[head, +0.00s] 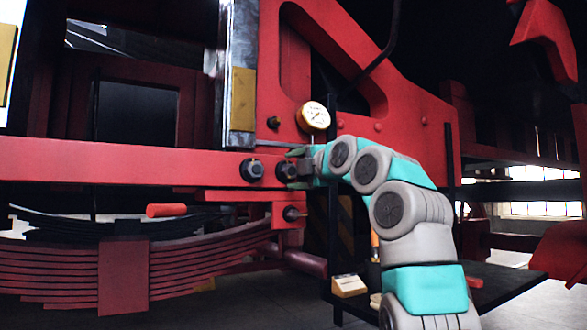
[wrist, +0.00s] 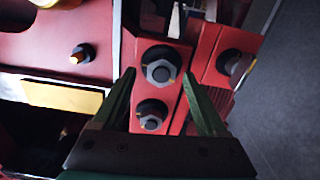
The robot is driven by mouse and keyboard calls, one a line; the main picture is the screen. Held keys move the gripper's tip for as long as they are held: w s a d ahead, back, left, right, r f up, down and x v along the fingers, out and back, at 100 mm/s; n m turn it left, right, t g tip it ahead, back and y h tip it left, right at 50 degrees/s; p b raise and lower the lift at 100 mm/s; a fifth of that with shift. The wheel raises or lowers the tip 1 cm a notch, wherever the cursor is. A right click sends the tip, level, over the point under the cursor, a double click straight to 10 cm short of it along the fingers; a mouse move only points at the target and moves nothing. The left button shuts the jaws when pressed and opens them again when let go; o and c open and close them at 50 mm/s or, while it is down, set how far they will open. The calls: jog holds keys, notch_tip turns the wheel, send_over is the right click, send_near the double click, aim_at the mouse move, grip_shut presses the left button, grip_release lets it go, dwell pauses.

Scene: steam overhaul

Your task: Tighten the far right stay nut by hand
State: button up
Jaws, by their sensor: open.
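Two dark hex stay nuts sit side by side on the red horizontal bar in the head view: a left nut (head: 252,170) and a right nut (head: 287,171). In the wrist view, turned sideways, the right nut (wrist: 161,71) is the upper one and the left nut (wrist: 151,116) is below it. My gripper (head: 301,165) is at the right nut, coming from the right. In the wrist view my gripper (wrist: 159,74) is open, its two green fingers on either side of the right nut. I cannot tell whether they touch it.
A third nut (head: 291,213) sits on a lower red bracket, and it shows at right in the wrist view (wrist: 238,65). A round gauge (head: 313,117) is just above my gripper. A leaf spring (head: 122,268) lies below the bar. A dark bench (head: 490,284) stands at lower right.

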jog(key=shift+w+a+f, duration=0.1)
jog(key=shift+w, duration=0.1)
grip_shut()
dwell(0.6)
